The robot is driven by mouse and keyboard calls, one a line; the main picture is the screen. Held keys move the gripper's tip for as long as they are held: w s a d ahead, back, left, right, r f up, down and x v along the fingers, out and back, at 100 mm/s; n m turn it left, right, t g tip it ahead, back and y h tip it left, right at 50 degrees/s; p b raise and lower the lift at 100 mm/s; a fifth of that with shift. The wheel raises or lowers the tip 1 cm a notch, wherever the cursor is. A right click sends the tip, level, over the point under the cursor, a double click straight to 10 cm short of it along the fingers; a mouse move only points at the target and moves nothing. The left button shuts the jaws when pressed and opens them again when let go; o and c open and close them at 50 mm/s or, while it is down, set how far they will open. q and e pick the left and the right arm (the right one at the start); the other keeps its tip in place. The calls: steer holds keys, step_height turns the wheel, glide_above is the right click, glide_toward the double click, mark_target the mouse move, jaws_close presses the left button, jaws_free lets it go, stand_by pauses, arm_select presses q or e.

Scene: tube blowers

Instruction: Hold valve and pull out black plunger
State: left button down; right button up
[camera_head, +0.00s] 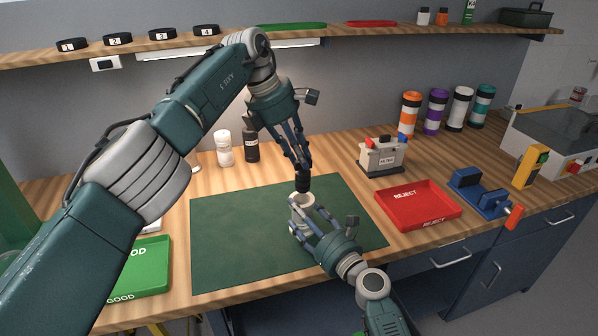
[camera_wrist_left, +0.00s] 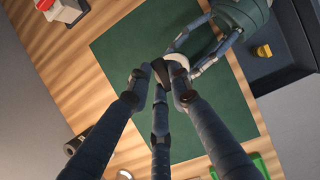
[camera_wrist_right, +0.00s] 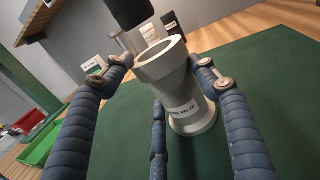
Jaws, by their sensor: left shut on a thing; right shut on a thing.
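The white valve (camera_head: 302,201) is upright over the green mat, its open top ring showing in the right wrist view (camera_wrist_right: 160,62). My right gripper (camera_head: 306,214) is shut on the valve from the front, with fingers on both sides of its body. My left gripper (camera_head: 302,168) points down from above and is shut on the black plunger (camera_head: 303,184). In the right wrist view the plunger (camera_wrist_right: 131,12) is above the valve's mouth, apart from the ring. In the left wrist view the plunger (camera_wrist_left: 160,72) shows between the fingertips.
The green mat (camera_head: 235,235) is otherwise clear. A red reject tray (camera_head: 420,221) lies to its right and a green good tray (camera_head: 148,270) to its left. A labelled grey box (camera_head: 383,160), a blue vise (camera_head: 482,195) and two bottles (camera_head: 224,150) stand around it.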

arm_select(q)
steer(key=shift+r, duration=0.65)
arm_select(e)
steer(key=shift+s+d+f, duration=0.1)
steer(key=shift+s+f, duration=0.1)
steer(key=shift+f, duration=0.65)
steer(key=o, duration=1.4)
arm_select(q)
steer(key=shift+w+f, duration=0.15)
steer(key=shift+w, duration=0.05)
arm_select(e)
steer(key=shift+w, duration=0.2)
steer(key=shift+r, duration=0.1)
